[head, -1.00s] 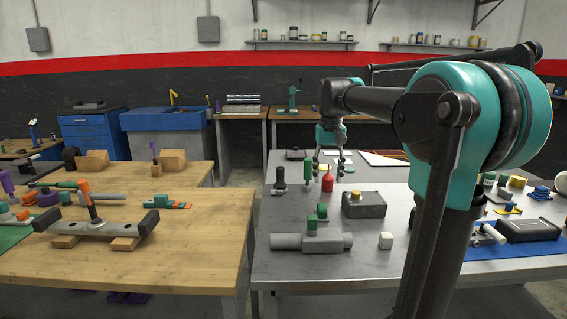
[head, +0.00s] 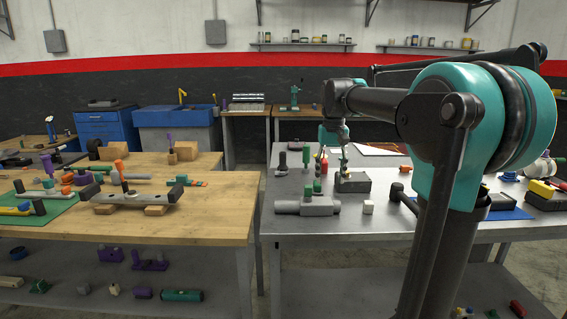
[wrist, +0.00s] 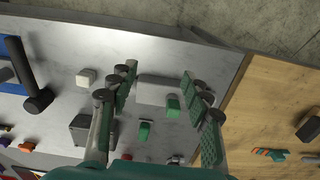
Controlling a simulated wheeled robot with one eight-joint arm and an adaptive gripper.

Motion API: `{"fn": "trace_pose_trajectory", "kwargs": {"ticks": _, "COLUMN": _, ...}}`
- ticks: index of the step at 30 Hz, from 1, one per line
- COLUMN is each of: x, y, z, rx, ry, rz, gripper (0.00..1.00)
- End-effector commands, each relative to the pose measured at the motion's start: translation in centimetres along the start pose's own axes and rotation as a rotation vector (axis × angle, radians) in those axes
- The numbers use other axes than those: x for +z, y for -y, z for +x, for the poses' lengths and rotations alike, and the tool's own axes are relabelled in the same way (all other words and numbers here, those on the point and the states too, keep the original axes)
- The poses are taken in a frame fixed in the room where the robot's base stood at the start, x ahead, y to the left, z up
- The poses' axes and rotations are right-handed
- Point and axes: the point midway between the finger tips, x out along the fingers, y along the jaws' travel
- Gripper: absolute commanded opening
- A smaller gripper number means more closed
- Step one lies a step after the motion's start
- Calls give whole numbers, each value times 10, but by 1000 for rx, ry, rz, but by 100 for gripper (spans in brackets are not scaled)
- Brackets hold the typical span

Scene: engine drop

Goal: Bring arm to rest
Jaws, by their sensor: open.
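My gripper (head: 334,160) hangs from my raised arm above the grey metal table (head: 390,226), fingers pointing down. In the wrist view my gripper (wrist: 160,88) is open, with its two green-padded fingers wide apart. Nothing is held between them. Below and between the fingers, apart from them, is a grey cylindrical-ended block (head: 307,206) with a green knob on it; it also shows in the wrist view (wrist: 150,92). A dark box (head: 353,182) stands on the table just below and right of the fingers in the head view.
A white cube (head: 368,207) and a dark hammer-like tool (head: 403,196) lie to the right. A red bottle (head: 324,165) is partly behind the fingers. The wooden table (head: 215,221) at left carries several parts. A gap of floor separates the tables.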

Motion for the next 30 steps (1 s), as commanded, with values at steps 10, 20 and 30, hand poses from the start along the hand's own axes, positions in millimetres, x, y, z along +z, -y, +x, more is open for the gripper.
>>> {"fn": "trace_pose_trajectory", "kwargs": {"ticks": 10, "x": 14, "y": -7, "z": 32, "rx": -5, "ry": -39, "rz": -5, "gripper": 49}}
{"fn": "trace_pose_trajectory", "kwargs": {"ticks": 20, "x": 51, "y": -21, "z": 97, "rx": -13, "ry": -117, "rz": -12, "gripper": 49}}
{"fn": "trace_pose_trajectory", "kwargs": {"ticks": 30, "x": 157, "y": -45, "z": 227, "rx": -16, "ry": -282, "rz": -30, "gripper": 49}}
